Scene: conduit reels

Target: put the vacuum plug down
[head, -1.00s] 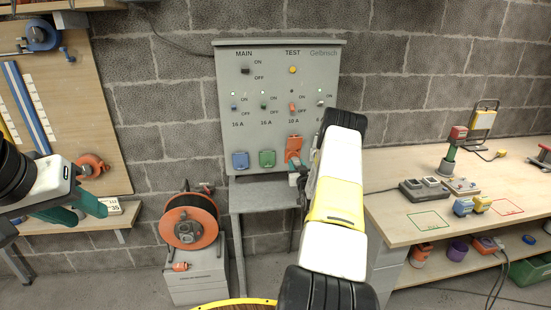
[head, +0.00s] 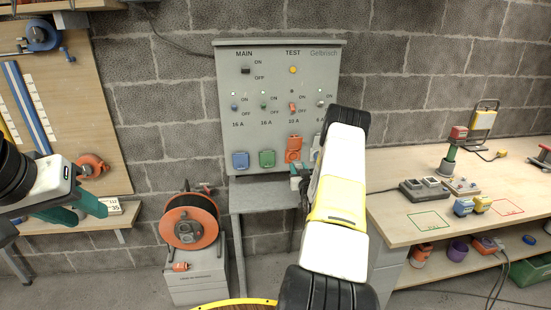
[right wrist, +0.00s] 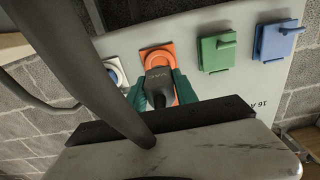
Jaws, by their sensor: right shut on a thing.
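The dark vacuum plug (right wrist: 158,84) is held between the green fingers of my right gripper (right wrist: 160,88). In the right wrist view it lies in front of the orange socket (right wrist: 157,57), with a thick dark cable in the foreground. In the head view my right gripper (head: 298,181) is just below the orange socket (head: 293,149) on the grey panel, whose face shows clear of the fingers. The plug is mostly hidden there by my arm. My left gripper (head: 80,208) is at the left, empty, its green fingers apart.
A small grey table (head: 258,197) stands under the panel. The wooden workbench (head: 395,190) at right bears a green outline (head: 428,220), a red outline (head: 507,206), a blue plug (head: 463,206) and a yellow plug (head: 482,204). An orange cable reel (head: 189,221) stands at left.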

